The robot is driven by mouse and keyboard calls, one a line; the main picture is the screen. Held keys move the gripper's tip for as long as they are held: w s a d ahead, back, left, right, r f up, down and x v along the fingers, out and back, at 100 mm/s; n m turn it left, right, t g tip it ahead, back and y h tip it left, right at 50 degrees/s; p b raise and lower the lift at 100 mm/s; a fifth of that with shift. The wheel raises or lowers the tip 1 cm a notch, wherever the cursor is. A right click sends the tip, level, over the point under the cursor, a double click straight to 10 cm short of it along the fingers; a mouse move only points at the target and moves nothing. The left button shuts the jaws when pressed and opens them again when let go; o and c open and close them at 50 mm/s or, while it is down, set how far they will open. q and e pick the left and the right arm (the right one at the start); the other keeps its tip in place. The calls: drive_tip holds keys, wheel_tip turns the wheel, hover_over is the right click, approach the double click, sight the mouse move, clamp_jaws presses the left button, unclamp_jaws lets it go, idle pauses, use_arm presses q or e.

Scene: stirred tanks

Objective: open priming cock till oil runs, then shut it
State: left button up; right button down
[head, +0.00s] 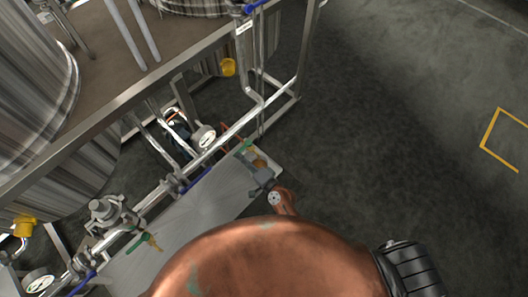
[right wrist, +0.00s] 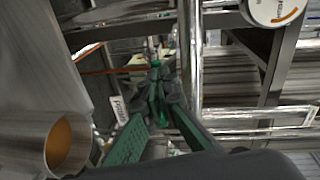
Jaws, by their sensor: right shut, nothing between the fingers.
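My right gripper (head: 249,155) reaches in over the right end of a grey metal tray, and green shows at its tips. In the right wrist view its two green fingers (right wrist: 160,98) come together at dark tips, shut and empty. A small green handle (right wrist: 157,72), probably the priming cock's, shows at and just beyond the tips; I cannot tell if they touch it. A white tag (right wrist: 119,109) beside it seems to read "PRIMING". A metal cup (right wrist: 52,150) with an orange-brown inside is at lower left. I see no running oil. My left gripper is not in view.
A dial gauge (head: 205,136) and pipes stand close to the gripper. The grey tray (head: 185,225) lies below the pipework. Steel tanks (head: 30,80) and a frame fill the left. The dark floor (head: 400,130) at right is clear.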

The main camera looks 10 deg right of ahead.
idle(0.5)
drive_tip(key=s+r+p, duration=0.2)
drive_tip(key=s, duration=1.1)
drive_tip(key=shift+r, duration=0.1)
